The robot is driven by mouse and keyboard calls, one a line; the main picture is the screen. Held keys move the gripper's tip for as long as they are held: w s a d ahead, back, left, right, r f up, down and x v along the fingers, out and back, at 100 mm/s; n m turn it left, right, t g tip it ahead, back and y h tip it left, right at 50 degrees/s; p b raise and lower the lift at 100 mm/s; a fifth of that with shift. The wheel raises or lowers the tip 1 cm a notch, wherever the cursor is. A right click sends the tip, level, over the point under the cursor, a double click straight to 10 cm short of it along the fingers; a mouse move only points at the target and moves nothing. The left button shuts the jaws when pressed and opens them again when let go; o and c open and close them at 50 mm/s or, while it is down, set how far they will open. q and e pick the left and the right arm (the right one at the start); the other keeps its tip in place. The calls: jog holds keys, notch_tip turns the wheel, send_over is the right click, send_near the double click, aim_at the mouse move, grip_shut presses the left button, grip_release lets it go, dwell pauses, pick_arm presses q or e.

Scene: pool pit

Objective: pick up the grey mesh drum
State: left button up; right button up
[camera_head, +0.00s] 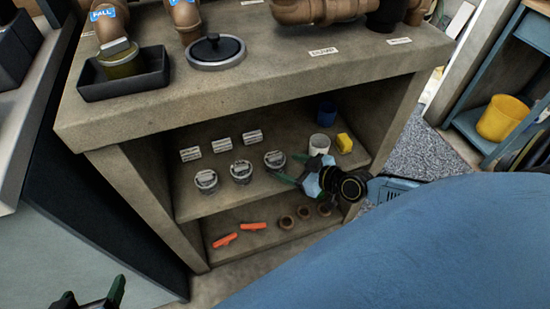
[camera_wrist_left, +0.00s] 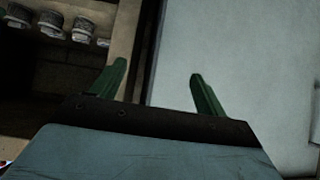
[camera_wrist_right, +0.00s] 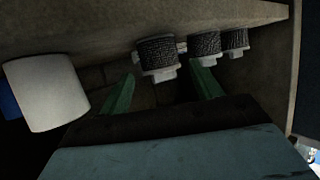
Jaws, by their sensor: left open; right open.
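Several grey items stand on the middle shelf, among them a row of three grey mesh drums (camera_head: 274,160) with pale metal ends. The rightmost one is nearest my right gripper (camera_head: 290,169). In the right wrist view a dark mesh drum (camera_wrist_right: 158,52) stands ahead, between the lines of my right gripper's green fingers (camera_wrist_right: 162,85); two more are behind it to the right. The right gripper is open and empty; whether a finger touches the drum I cannot tell. My left gripper (camera_head: 92,298) is open and empty, low at the left; it also shows in the left wrist view (camera_wrist_left: 158,82).
A white cup (camera_head: 319,144), a yellow block (camera_head: 344,143) and a blue cup (camera_head: 326,112) stand right on that shelf. White ribbed blocks (camera_head: 221,145) are behind the drums. The concrete top slab (camera_head: 270,95) overhangs them. Orange pieces (camera_head: 225,240) and brown rings (camera_head: 304,212) lie below.

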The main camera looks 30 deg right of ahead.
aim_at(283, 165)
jog(key=x, duration=0.3)
jog(key=shift+w+a+f+b, duration=0.1)
jog(key=shift+w+b, duration=0.1)
jog(key=shift+b, duration=0.15)
jog(key=b+x, duration=0.1)
jog(key=x, duration=0.3)
jog(key=shift+w, duration=0.3)
jog(key=shift+w+a, duration=0.15)
jog(key=shift+w, duration=0.2)
pick_arm(q)
jog(key=w+d+r+t+h, duration=0.2)
jog(key=w+d+r+t, duration=0.1)
jog(key=r+t, duration=0.3)
jog(key=shift+w+r, duration=0.7)
jog(key=shift+r, duration=0.2)
pick_arm(e)
jog(key=shift+c, duration=0.2)
jog(key=c, duration=0.7)
pick_arm(q)
jog(key=shift+a, duration=0.1)
